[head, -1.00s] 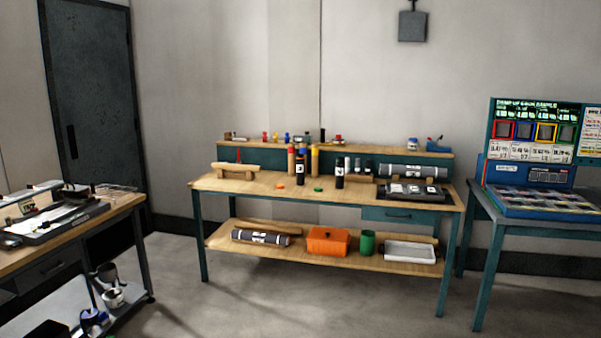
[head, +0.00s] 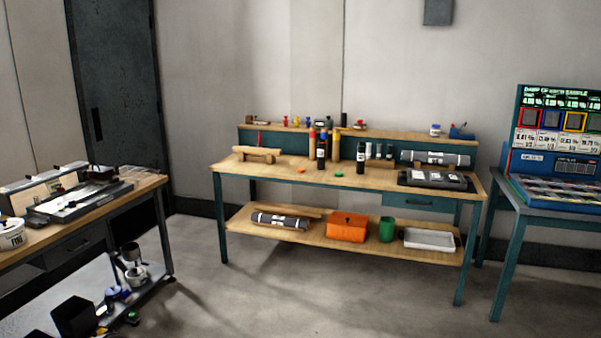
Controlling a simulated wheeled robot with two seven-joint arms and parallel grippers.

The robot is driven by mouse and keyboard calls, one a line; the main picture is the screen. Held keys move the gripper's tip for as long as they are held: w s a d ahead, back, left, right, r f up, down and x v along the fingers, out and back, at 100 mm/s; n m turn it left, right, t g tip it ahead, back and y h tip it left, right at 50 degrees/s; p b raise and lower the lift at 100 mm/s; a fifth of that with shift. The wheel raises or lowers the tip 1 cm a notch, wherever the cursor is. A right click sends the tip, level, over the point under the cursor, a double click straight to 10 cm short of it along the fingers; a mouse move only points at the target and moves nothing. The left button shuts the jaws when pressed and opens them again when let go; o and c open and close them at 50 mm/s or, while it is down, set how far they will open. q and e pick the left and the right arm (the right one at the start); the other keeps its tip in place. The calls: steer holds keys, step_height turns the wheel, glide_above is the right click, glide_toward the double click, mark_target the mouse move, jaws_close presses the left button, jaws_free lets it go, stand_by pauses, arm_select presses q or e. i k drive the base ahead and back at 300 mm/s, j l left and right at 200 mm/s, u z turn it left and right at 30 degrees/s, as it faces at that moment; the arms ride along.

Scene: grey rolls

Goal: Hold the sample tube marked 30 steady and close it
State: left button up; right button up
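Two dark tubes with white labels stand upright on the workbench (head: 275,168) in the head view. One dark tube (head: 321,152) stands by the tan tubes, and another dark tube (head: 360,158) stands to its right. The label numbers are too small to read, so I cannot tell which is marked 30. An orange cap-like disc (head: 301,169) and a green cap-like disc (head: 339,174) lie on the bench top near them. Neither of my grippers is in view.
A side table (head: 60,232) with trays stands at the left. A table (head: 508,240) with a blue display case (head: 556,165) stands at the right. The bench's lower shelf holds an orange box (head: 347,227) and a green cup (head: 387,230).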

mark_target(321, 145)
steer(key=i, duration=4.4)
steer(key=z, duration=0.5)
